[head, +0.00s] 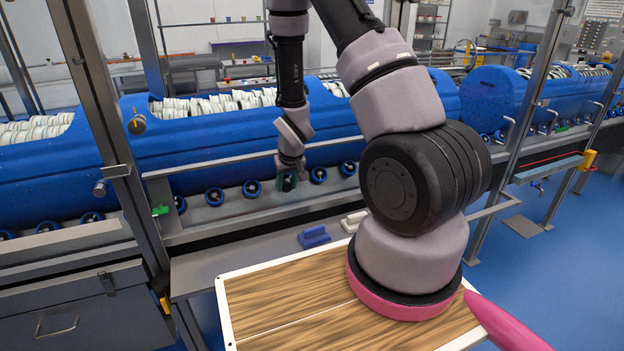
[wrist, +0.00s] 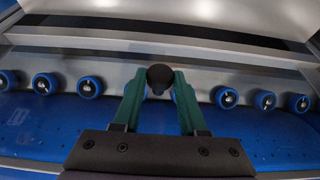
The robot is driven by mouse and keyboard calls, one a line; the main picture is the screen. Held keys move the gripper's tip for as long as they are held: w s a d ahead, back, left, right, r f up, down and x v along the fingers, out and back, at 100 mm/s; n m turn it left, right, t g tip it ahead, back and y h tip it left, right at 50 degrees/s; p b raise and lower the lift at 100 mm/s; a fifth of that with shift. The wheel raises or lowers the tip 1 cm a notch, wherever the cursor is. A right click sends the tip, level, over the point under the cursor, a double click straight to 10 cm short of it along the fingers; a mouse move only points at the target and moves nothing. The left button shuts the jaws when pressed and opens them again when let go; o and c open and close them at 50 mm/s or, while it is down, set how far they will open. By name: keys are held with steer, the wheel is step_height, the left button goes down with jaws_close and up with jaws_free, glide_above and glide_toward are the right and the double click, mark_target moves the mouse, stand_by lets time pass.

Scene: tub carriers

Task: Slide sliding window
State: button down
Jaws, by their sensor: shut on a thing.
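The sliding window's metal frame (head: 520,120) stands in front of a blue machine in the head view. I cannot make out the glass pane itself. My gripper (head: 288,180) is past the lower rail (head: 250,160), low in front of the blue machine. In the wrist view my gripper (wrist: 160,84) has its two green fingers on either side of a dark round knob (wrist: 160,74), and they are shut on it. I cannot tell from the head view how the knob joins the window; the gripper hides it there.
The blue machine (head: 220,133) with white discs runs behind the frame, with a row of blue wheels (head: 214,196) below. A wooden board (head: 290,290), a blue block (head: 313,237) and a white block (head: 354,221) are nearer. A drawer cabinet (head: 85,310) stands at left.

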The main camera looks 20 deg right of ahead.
steer(key=shift+a, duration=2.8)
steer(key=shift+c, duration=2.4)
jaws_free()
steer(key=shift+a, duration=0.1)
steer(key=v, duration=1)
steer(key=shift+s+r, duration=0.25)
steer(key=shift+r, duration=0.1)
